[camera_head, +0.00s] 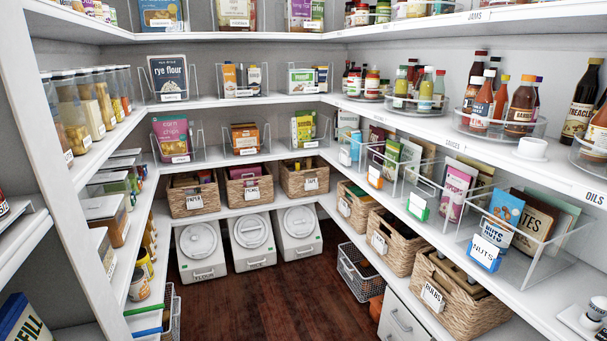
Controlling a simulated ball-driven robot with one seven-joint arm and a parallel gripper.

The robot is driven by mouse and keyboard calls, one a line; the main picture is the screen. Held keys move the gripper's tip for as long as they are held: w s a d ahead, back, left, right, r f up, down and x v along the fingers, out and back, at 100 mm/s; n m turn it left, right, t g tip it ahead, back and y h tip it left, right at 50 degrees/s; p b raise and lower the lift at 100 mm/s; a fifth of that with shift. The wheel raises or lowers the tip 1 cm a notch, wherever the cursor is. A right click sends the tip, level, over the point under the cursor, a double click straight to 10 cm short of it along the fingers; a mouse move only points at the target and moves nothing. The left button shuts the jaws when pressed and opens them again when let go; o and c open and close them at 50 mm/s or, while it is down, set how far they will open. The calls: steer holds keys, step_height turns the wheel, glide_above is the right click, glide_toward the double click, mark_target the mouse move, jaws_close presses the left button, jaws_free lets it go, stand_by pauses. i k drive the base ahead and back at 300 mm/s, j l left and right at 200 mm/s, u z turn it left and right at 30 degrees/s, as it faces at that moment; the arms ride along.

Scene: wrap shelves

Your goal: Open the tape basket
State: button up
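Several woven baskets with white labels stand on the lower shelves. Three are on the back shelf: a left basket (179,203), a middle basket (236,194) and a right basket (291,184). More line the right side: a far basket (359,217), a middle basket (401,259) and a near, larger basket (462,313). The labels are too small for me to tell for sure which basket is the tape basket. My gripper is not in view.
White lidded bins (202,253) stand on the floor under the back shelf. A wire basket (360,272) is at the lower right, beside white drawers (402,324). Clear holders with packets (518,246) sit above the right baskets. The dark wood floor (285,305) is open in the middle.

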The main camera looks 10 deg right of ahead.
mark_target(295, 185)
steer(key=i, duration=3.55)
steer(key=i+u, duration=0.1)
steer(key=i, duration=0.35)
steer(key=i+l+u, duration=0.15)
steer(key=i, duration=0.3)
steer(key=i+l+u, duration=0.1)
steer(key=i, duration=0.35)
